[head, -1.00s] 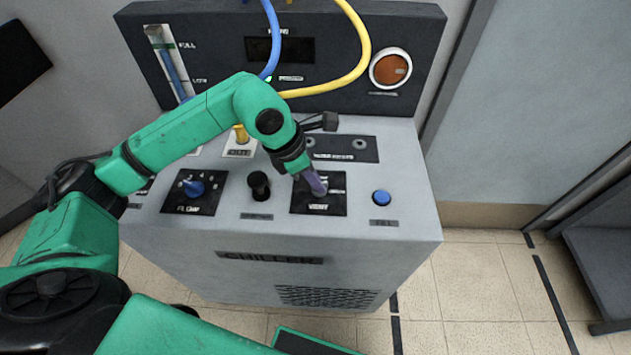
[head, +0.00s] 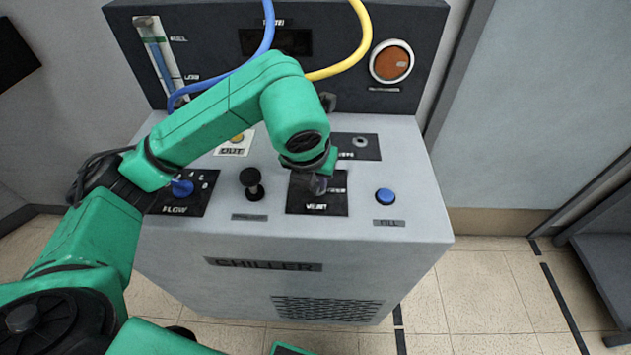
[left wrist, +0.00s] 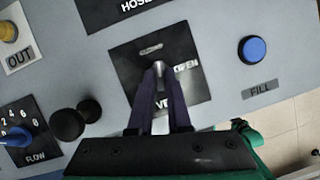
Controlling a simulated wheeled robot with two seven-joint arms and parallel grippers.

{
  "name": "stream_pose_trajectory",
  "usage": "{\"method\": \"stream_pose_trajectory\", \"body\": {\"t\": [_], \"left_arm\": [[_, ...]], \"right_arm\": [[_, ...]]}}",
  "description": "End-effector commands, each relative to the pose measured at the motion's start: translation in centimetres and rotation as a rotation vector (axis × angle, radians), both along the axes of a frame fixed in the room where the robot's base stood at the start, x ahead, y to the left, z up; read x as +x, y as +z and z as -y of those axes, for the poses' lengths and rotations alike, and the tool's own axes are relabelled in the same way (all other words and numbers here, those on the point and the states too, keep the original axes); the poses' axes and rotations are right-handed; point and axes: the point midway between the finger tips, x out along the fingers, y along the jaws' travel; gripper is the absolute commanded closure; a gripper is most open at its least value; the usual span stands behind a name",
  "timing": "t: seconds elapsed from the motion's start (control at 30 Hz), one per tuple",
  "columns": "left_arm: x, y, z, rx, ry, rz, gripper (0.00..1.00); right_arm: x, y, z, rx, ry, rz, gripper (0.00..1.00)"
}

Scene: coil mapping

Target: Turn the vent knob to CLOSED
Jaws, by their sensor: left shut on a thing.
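The vent knob (left wrist: 158,69) is a small grey lever on a black square plate (left wrist: 193,84) on the chiller's sloped top. In the left wrist view, OPEN is printed to the right of the knob. Another label above it is too small to read. My left gripper (left wrist: 160,88) has its two purple fingers closed on the knob from the near side. In the head view, my left gripper (head: 318,187) points down at the plate marked VENT (head: 302,203). The hand hides most of the knob there. My right gripper is not in view.
A black knob (head: 251,182) and blue flow knob (head: 181,188) stand to the left. The blue FILL button (head: 385,196) is to the right. Blue (head: 230,72) and yellow (head: 352,62) hoses hang behind my arm.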

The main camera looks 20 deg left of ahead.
Motion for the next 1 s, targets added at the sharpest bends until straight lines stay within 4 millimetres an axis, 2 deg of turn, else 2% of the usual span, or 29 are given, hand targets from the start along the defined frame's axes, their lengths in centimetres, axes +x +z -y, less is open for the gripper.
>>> {"method": "stream_pose_trajectory", "body": {"t": [0.4, 1.0], "left_arm": [[0.12, 0.09, 0.23, -0.003, 0.236, 0.005, 1.0], [0.12, 0.15, 0.2, -0.003, 0.281, 0.003, 1.0]], "right_arm": [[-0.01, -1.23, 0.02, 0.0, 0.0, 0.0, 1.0], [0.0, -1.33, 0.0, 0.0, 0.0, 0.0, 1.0]]}}
